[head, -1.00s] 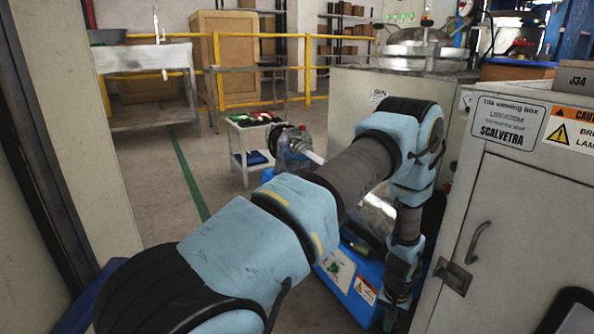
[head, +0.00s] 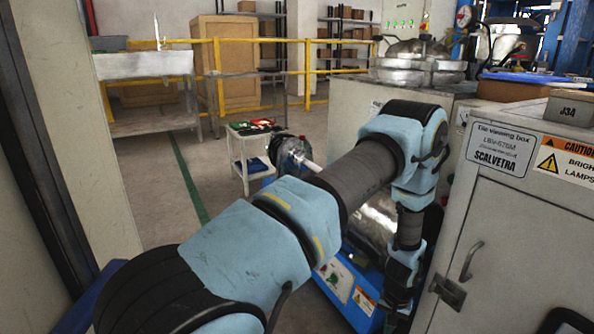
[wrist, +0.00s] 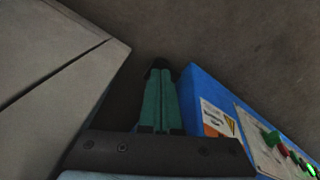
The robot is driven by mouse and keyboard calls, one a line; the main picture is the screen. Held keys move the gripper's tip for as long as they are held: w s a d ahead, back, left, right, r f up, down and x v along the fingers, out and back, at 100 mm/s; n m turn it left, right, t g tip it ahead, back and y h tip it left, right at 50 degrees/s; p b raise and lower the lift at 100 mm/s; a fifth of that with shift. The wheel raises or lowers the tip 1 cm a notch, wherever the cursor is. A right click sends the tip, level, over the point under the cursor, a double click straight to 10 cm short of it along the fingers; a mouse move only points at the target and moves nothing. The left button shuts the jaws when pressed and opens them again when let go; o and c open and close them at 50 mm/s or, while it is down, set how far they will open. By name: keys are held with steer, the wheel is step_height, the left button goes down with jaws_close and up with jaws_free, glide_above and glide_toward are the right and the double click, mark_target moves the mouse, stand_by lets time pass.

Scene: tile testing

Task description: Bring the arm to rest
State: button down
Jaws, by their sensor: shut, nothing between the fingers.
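My gripper (wrist: 159,95) shows in the wrist view with its two green fingers side by side and shut, nothing between them. It points down toward the floor, in the gap between a pale cabinet side on the left and a blue machine on the right. In the head view my blue and grey arm reaches forward, bends at the elbow and hangs down beside the tile viewing box (head: 508,205). The gripper itself cannot be made out in the head view.
The blue machine (wrist: 212,90) with its buttons and warning label is close to the fingers. The viewing box has a door with a handle and a grey block marked J34 (head: 570,107) on top. A white trolley (head: 241,155) stands beyond. Open floor (head: 160,210) lies left.

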step_height(320, 180, up, 2)
steer(key=shift+r+p, duration=0.15)
steer(key=shift+p, duration=0.4)
steer(key=w+a+r+n+p, duration=0.1)
steer(key=w+a+r, duration=0.2)
steer(key=a+r, duration=0.65)
steer(key=w+a+r+n, duration=0.1)
steer(key=w+a+r, duration=0.35)
steer(key=r, duration=0.95)
steer(key=s+a+r+n+t+p, duration=0.1)
steer(key=s+a+r+n, duration=0.1)
steer(key=s+a+r, duration=0.5)
steer(key=s+a+r+n+t, duration=0.1)
steer(key=s+a+r, duration=0.2)
steer(key=a+r, duration=0.7)
step_height(320, 180, up, 37)
steer(key=a+p, duration=0.1)
steer(key=p, duration=3.7)
steer(key=shift+s, duration=0.3)
